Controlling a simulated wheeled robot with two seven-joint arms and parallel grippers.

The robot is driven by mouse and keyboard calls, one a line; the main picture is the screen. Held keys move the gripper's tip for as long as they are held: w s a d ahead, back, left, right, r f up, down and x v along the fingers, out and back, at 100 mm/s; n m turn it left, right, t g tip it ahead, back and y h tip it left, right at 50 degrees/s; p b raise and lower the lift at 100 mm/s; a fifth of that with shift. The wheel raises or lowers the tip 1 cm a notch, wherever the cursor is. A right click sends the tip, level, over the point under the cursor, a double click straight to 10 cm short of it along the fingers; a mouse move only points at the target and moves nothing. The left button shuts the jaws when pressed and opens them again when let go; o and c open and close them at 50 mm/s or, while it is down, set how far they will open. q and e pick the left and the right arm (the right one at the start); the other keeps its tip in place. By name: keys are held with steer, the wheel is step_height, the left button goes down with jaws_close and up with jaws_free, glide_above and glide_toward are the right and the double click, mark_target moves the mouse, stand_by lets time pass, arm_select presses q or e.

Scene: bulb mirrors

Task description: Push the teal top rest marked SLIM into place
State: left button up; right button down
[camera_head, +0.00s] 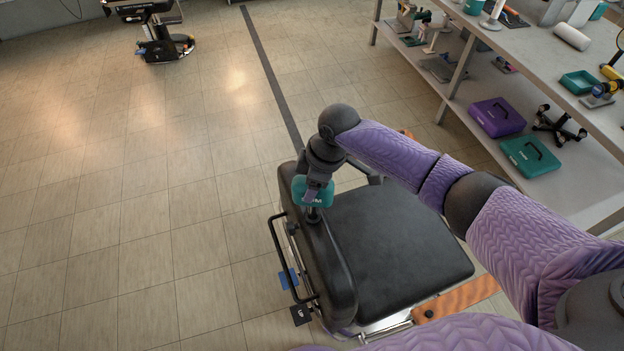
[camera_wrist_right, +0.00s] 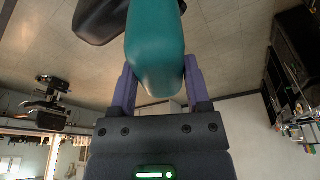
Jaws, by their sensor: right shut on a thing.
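The teal top rest (camera_head: 313,194) stands at the upper edge of a black padded chair (camera_head: 395,262), above the end of its backrest cushion. Part of its white lettering shows; the rest is covered. A short dark post shows just below it. My right gripper (camera_head: 316,188) comes down from above and is shut on the rest. In the right wrist view the teal rest (camera_wrist_right: 156,50) sits between the two purple fingers. How far its post is seated in the chair cannot be told. My left gripper does not show.
The chair has a black side rail (camera_head: 290,262) and an orange arm strip (camera_head: 462,297). A workbench (camera_head: 480,70) at the right carries tools, with a purple case (camera_head: 497,117) and a teal case (camera_head: 530,155) on its lower shelf.

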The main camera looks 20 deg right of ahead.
steer(key=shift+f+b, duration=0.45)
steer(key=shift+f, duration=0.2)
jaws_free()
stand_by(0.4)
steer(key=p+v, duration=0.2)
steer(key=shift+r+p, duration=0.25)
steer(key=shift+p, duration=0.05)
steer(key=p+v, duration=0.3)
steer(key=p, duration=0.1)
steer(key=shift+d+r, duration=0.15)
steer(key=shift+r, duration=0.2)
steer(key=shift+f, duration=0.1)
